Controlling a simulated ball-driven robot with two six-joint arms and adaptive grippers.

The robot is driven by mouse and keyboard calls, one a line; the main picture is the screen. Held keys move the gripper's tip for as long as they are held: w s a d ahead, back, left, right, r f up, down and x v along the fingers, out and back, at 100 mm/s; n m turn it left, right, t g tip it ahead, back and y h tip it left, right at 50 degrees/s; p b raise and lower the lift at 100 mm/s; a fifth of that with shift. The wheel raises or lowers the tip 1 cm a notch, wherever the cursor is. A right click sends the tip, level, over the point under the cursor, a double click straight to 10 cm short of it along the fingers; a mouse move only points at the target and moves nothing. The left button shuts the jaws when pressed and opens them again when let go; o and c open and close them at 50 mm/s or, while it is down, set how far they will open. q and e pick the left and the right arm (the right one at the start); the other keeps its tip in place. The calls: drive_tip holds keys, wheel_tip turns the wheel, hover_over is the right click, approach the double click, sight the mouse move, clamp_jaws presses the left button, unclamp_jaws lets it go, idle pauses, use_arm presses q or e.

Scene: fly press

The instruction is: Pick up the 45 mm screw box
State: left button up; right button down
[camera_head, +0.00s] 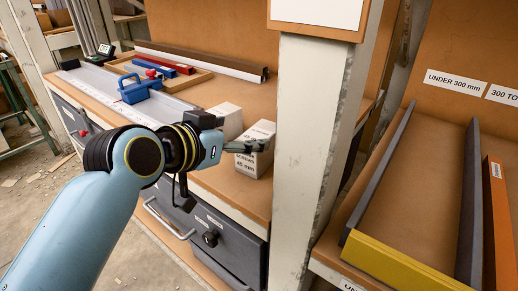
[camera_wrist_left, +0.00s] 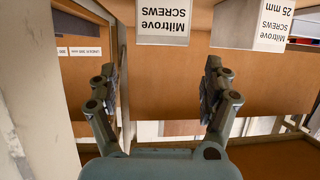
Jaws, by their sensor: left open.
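The 45 mm screw box (camera_head: 254,160) is a pale box with dark lettering, upright on the brown bench top beside the white post. My left gripper (camera_head: 236,134) is open at this box, with one dark finger crossing in front of its upper part. In the left wrist view, the fingers (camera_wrist_left: 163,78) are spread wide with nothing between them. A Miltrove screw box (camera_wrist_left: 163,22) shows upside down at the top edge, beyond the fingertips; its size label is cut off. Contact cannot be told.
Another pale box (camera_head: 229,120) stands just behind; in the wrist view a 25 mm box (camera_wrist_left: 256,22) is beside the first. A white post (camera_head: 315,140) rises close to the right. A blue tool (camera_head: 140,88) and a wooden tray (camera_head: 185,79) lie farther back.

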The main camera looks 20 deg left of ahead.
sight(259, 133)
use_arm(q)
drive_tip(key=x, duration=0.6)
drive_tip(key=b+x, duration=0.1)
drive_tip(key=x, duration=0.2)
drive_tip(key=shift+s+a+f, duration=0.1)
drive_tip(key=shift+s+f, duration=0.05)
drive_tip(key=shift+f, duration=0.1)
drive_tip(key=shift+c, duration=0.2)
drive_tip(key=shift+r, duration=0.1)
drive_tip(key=c, duration=1.6)
